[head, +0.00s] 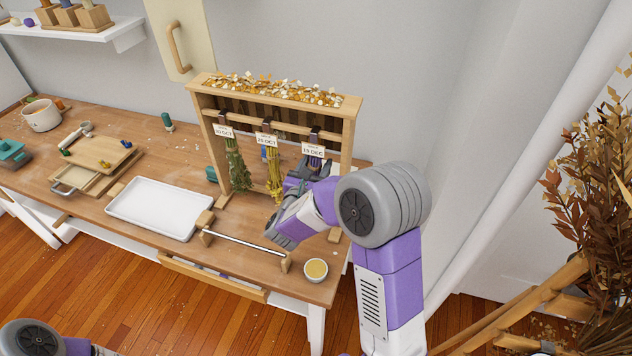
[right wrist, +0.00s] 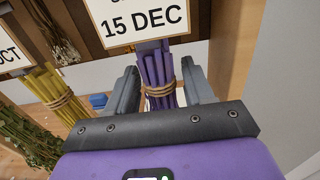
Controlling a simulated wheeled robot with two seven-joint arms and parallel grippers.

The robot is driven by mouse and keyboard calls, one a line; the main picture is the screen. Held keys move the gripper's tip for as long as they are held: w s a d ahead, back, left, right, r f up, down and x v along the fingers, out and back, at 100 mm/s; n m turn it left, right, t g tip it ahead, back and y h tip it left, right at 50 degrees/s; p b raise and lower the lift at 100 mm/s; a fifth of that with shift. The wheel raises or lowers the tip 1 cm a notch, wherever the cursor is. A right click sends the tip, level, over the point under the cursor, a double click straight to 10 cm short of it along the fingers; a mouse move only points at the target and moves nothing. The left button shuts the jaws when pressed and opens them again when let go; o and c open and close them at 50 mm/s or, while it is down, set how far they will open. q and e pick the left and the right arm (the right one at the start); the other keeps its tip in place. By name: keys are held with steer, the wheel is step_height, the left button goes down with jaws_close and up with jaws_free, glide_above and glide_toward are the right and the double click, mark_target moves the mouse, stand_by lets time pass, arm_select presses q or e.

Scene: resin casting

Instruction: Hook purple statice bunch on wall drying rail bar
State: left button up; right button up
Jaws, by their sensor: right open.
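The purple statice bunch (right wrist: 158,72), tied with twine, hangs under a white card reading 15 DEC (right wrist: 145,18) in the right wrist view. In the head view its purple stems (head: 314,162) show just below the card at the right end of the wooden rail bar (head: 290,126); the rest is hidden by my gripper. My right gripper (right wrist: 162,84) is open, with one finger on each side of the stems and a gap visible beside them. The bunch's hook is behind the card in the wrist view. My left gripper is out of view.
A green bunch (head: 236,166) and a yellow bunch (head: 273,172) hang on the same bar to the left. A low metal rod stand (head: 243,243), a white tray (head: 160,206) and a small bowl (head: 316,270) are in front. The wall is close behind the rack.

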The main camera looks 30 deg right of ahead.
mark_target(314, 160)
steer(key=shift+c, duration=0.3)
steer(key=c, duration=0.7)
steer(key=shift+r+p, duration=1.2)
steer(key=shift+r, duration=0.45)
steer(key=shift+v, duration=3.5)
